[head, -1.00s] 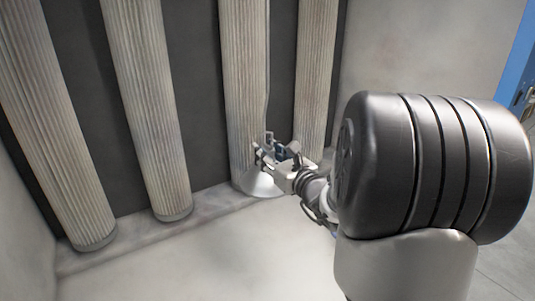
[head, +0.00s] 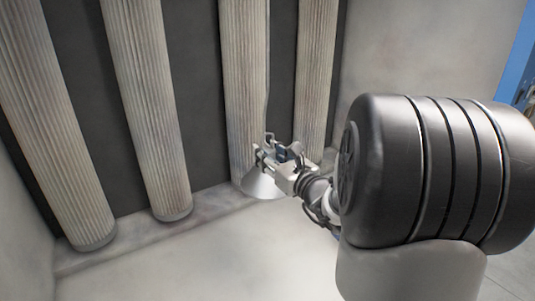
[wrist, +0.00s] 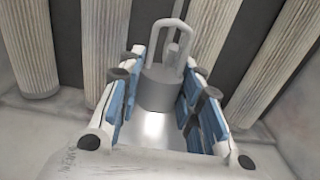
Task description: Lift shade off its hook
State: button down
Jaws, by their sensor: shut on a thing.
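The shade is a pale metal cone (head: 263,188) with a grey cylindrical neck and a loop handle on top. My gripper (head: 274,158) is at its upper part in the head view. In the wrist view, the blue-padded fingers of my gripper (wrist: 154,95) stand on both sides of the neck of the shade (wrist: 158,88), shut on it. The shade's loop rises above the fingers. A thin rod, seemingly the hook (wrist: 174,48), shows at the loop; I cannot tell whether they touch. In the head view a thin vertical line (head: 267,85) runs up from there.
Several ribbed pale columns (head: 150,110) stand along the dark back wall (head: 198,90), one close behind the shade. A low ledge (head: 120,240) runs along their feet. A plain wall (head: 425,45) is at right. The pale surface in front is clear.

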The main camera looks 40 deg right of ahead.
jog(key=shift+s+a, duration=0.15)
jog(key=shift+s, duration=1.35)
jog(key=shift+s+r, duration=0.1)
jog(key=shift+s, duration=0.35)
jog(key=s, duration=0.9)
jog(key=shift+a+r, duration=0.15)
jog(key=shift+a, duration=0.2)
